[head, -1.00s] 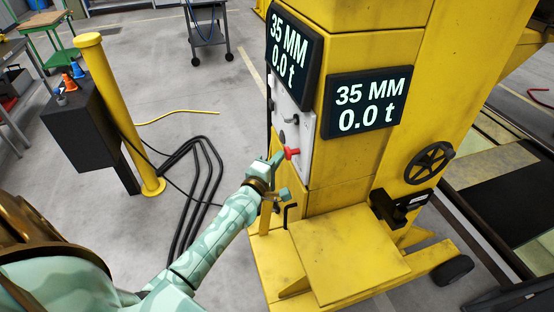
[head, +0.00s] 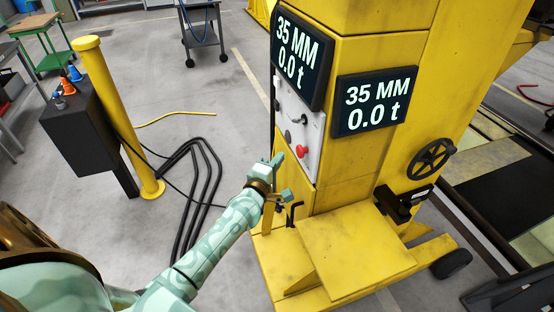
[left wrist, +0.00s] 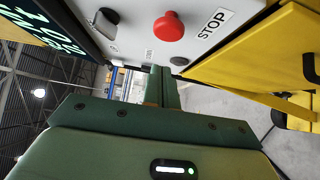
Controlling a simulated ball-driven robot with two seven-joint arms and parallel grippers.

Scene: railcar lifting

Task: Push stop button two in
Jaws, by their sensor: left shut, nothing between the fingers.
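The red stop button (head: 302,151) sits low on the light grey control panel (head: 296,118) on the side of the yellow lifting column. In the left wrist view the red button (left wrist: 169,27) stands next to a label reading STOP (left wrist: 215,22). My right gripper is not in view. No number two shows on the button or its label.
Two displays, one above the panel (head: 297,52) and one to its right (head: 372,102), read 35 MM and 0.0 t. A yellow post (head: 118,115) and black cables (head: 190,190) are at left. A yellow step (head: 355,250) juts out below the column.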

